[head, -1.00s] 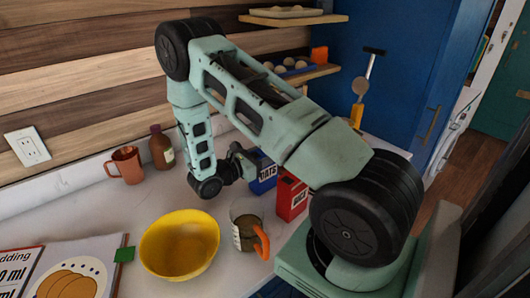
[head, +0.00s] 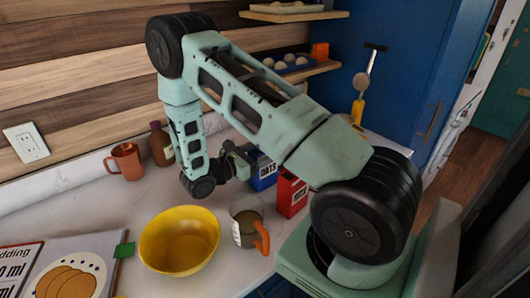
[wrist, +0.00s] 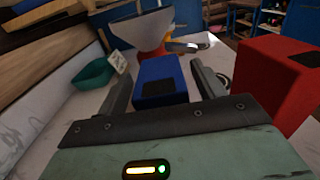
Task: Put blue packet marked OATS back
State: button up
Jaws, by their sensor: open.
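The blue packet (head: 263,173) marked OATS stands on the white counter, partly hidden by my arm in the head view. In the wrist view the blue packet (wrist: 160,78) shows between my two fingers, with a gap on each side. My gripper (wrist: 160,82) is open and holds nothing. In the head view my gripper (head: 242,160) is at the left side of the packet, close to its upper part; whether it touches cannot be told.
A red packet (head: 291,193) stands close to the right of the blue one, also in the wrist view (wrist: 272,78). A measuring jug (head: 246,222), yellow bowl (head: 180,240), copper mug (head: 125,161) and brown bottle (head: 160,146) stand nearby. Wall shelves (head: 310,72) are behind.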

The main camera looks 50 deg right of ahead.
jog(key=b+v, duration=0.3)
jog(key=v, duration=0.7)
jog(key=s+a+r+m+t+y, duration=0.1)
jog(key=s+a+r+m+y, duration=0.1)
jog(key=s+a+y, duration=0.4)
jog(key=s+a+r+m+t+y, duration=0.1)
jog(key=s+a+r+m+y, duration=0.2)
jog(key=a, duration=1)
jog(key=s+a+r+m+t+y, duration=0.2)
jog(key=s+a+r+y, duration=0.2)
jog(key=s+a+y, duration=0.5)
jog(key=shift+s+a+m, duration=0.3)
jog(key=shift+s+a, duration=0.2)
jog(key=shift+s, duration=0.5)
jog(key=shift+r, duration=0.1)
